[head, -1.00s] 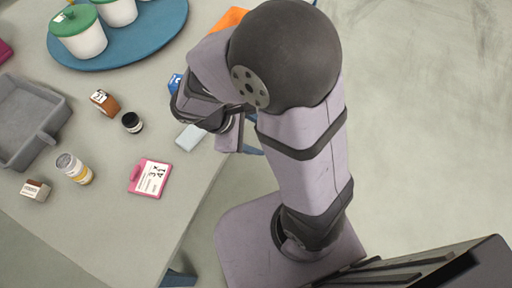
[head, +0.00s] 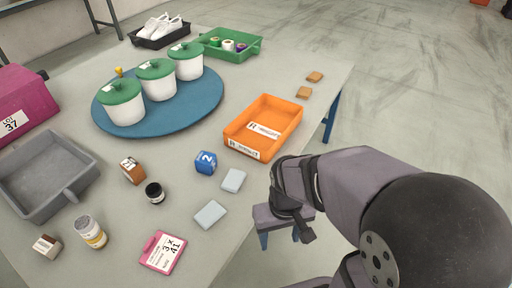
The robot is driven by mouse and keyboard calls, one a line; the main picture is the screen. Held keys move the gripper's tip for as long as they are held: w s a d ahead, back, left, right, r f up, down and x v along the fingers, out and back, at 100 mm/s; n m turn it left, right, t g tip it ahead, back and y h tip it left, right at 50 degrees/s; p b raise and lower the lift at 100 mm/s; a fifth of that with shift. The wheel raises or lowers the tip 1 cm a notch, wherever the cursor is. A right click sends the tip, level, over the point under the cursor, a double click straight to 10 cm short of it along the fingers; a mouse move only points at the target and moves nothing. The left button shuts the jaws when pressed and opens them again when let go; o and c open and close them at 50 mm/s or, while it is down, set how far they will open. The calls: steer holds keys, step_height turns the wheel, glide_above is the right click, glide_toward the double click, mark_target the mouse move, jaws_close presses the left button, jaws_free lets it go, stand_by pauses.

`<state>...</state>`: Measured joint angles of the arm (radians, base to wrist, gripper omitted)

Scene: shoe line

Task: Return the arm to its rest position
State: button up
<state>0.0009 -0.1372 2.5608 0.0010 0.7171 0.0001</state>
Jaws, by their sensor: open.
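My arm stands at the right of the head view, bent beside the table's near right edge. My gripper (head: 290,220) is past the table edge, to the right of two pale blocks and below the orange tray. It is open, and I see nothing held in it. Its fingers are partly hidden by the wrist.
The table (head: 215,255) bears an orange tray (head: 236,133), a blue cube (head: 205,162), pale blocks (head: 233,180), a pink tag (head: 162,252), a grey tray (head: 92,165), and a blue round board (head: 208,108) with white pots (head: 157,84).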

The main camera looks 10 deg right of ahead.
step_height(320, 180, up, 26)
steer(key=p, duration=2.5)
steer(key=shift+f, duration=0.25)
